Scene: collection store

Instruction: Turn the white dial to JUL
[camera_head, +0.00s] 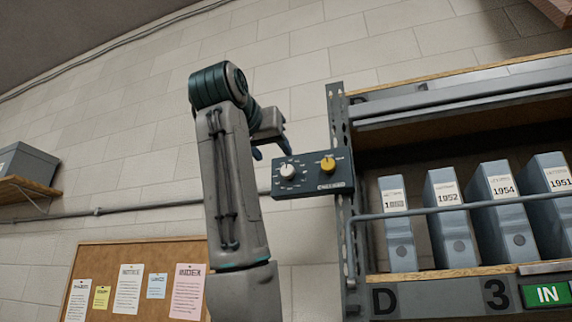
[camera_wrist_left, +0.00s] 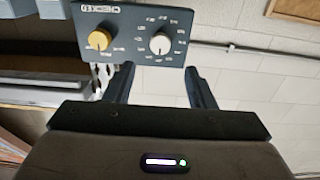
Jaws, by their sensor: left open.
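The white dial (camera_head: 287,170) is on the left side of a dark blue panel (camera_head: 308,187) fixed beside the shelf post. A ring of small white labels surrounds it, too small to read, so I cannot tell its setting. The wrist view shows the white dial (camera_wrist_left: 160,44) upside down on the panel (camera_wrist_left: 130,15). My left gripper (camera_head: 268,150) is open and empty, up and left of the dial in the head view. In the wrist view the fingers of my left gripper (camera_wrist_left: 159,68) are spread below the dial, apart from it. My right gripper is out of view.
A yellow knob (camera_head: 328,165) sits right of the white dial on the same panel. A shelf rack (camera_head: 430,273) with grey-blue binders (camera_head: 399,232) and a front rail stands at right. A corkboard (camera_head: 135,252) hangs lower left. The wall (camera_head: 130,130) at left is mostly bare.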

